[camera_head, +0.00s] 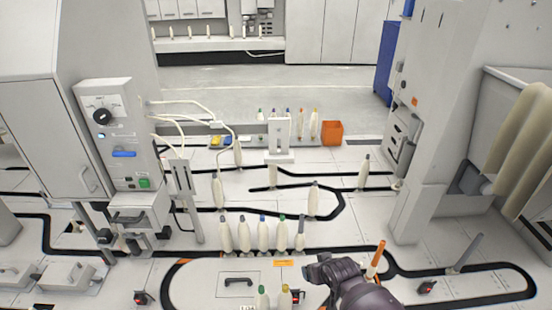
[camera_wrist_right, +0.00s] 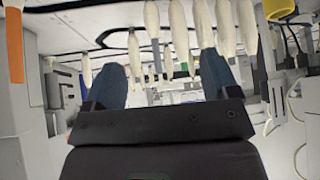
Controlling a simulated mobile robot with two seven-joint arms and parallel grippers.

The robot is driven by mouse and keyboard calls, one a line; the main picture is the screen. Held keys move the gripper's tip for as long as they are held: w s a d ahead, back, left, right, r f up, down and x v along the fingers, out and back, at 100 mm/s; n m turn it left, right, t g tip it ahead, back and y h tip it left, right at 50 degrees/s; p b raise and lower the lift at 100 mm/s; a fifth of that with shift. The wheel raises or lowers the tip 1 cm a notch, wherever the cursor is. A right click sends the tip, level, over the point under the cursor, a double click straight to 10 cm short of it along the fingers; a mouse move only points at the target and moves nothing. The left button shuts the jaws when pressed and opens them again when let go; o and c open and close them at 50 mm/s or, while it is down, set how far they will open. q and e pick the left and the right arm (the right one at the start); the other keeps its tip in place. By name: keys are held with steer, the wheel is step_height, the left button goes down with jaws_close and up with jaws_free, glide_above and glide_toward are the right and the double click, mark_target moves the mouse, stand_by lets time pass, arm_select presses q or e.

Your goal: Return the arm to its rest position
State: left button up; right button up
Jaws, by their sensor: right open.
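My right arm comes in at the bottom of the head view, and its dark gripper (camera_head: 318,272) is above the front of the worktop, right of the front bobbins. In the right wrist view the two blue-grey fingers of the gripper (camera_wrist_right: 160,75) are spread apart, with nothing held between them. A row of cream bobbins (camera_head: 262,234) stands beyond the gripper, and two more bobbins (camera_head: 285,297) stand left of it at the bottom edge. Bobbins (camera_wrist_right: 178,32) also show upside down in the wrist view, beyond the fingers. My left gripper does not show.
An orange-topped peg (camera_head: 377,260) stands close to the right of my right arm. A grey peg (camera_head: 466,252) is farther right. A grey machine with a dial (camera_head: 103,115) stands at left, and a tall cabinet (camera_head: 430,110) at right. An orange box (camera_head: 332,133) sits farther back.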

steer(key=s+d+r+t+p, duration=0.2)
steer(key=s+d+r+t, duration=0.15)
steer(key=s+r, duration=0.45)
steer(key=s+d+r+t+p, duration=0.2)
steer(key=s+d+r+t, duration=0.15)
steer(key=s+r, duration=0.5)
arm_select(q)
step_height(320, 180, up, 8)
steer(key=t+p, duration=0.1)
steer(key=p, duration=0.2)
steer(key=shift+p, duration=0.4)
arm_select(e)
steer(key=s+d+g+h, duration=0.1)
steer(key=s+d, duration=0.2)
steer(key=s, duration=0.7)
steer(key=s+d+f+m+g+h, duration=0.1)
steer(key=s+d, duration=0.3)
steer(key=s, duration=0.6)
steer(key=shift+d+m+g, duration=0.15)
steer(key=shift+m+g, duration=0.15)
steer(key=shift+g, duration=0.3)
